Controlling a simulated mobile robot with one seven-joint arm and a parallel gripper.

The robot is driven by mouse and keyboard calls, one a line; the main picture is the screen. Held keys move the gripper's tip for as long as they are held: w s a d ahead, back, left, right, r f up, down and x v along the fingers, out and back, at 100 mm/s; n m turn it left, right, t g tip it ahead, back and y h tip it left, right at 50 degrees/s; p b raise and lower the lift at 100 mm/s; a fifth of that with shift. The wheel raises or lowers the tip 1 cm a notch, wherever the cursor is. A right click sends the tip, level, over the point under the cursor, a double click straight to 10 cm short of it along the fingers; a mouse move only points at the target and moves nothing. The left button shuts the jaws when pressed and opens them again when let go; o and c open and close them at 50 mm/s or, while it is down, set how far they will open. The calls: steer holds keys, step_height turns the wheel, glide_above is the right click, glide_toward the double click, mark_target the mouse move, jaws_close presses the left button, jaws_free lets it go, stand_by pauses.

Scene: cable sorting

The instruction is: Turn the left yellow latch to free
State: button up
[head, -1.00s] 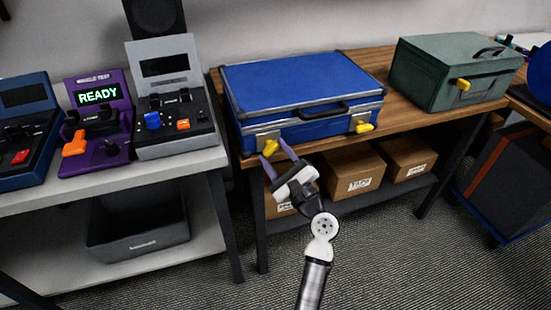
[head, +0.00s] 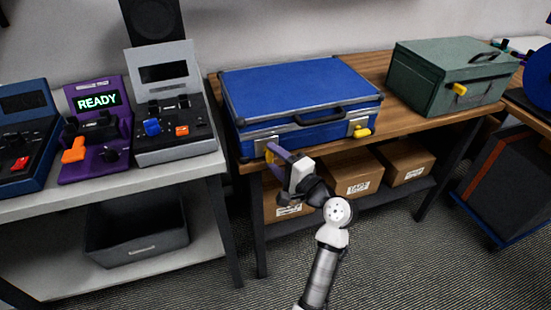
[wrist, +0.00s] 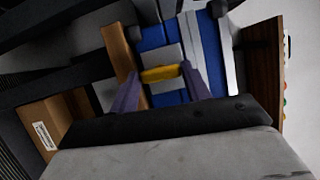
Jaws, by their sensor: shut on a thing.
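A blue case (head: 300,90) with a metal-edged lid lies shut on the wooden table. Its left yellow latch (head: 270,157) is at the lower left of the front, mostly hidden behind my gripper (head: 276,153) in the head view. In the wrist view the yellow latch (wrist: 162,73) lies between the two purple fingers of my gripper (wrist: 158,80), which is shut on it. The right yellow latch (head: 361,132) sticks out to the right on the case front, clear of my gripper. The black handle (head: 320,115) is between the latches.
A green box (head: 450,75) with a yellow latch stands at the table's right. Cardboard boxes (head: 352,178) sit on the shelf below. A grey bench (head: 210,168) at left carries several control panels, including a purple one (head: 97,130). Open floor lies in front.

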steer(key=shift+r+n, duration=0.1)
steer(key=shift+n, duration=0.4)
steer(key=o, duration=1)
steer(key=shift+w, duration=0.1)
steer(key=shift+c, duration=0.2)
steer(key=b+v, duration=0.1)
steer(key=v, duration=1.2)
steer(key=shift+s+d+b, duration=0.3)
steer(key=shift+r, duration=0.1)
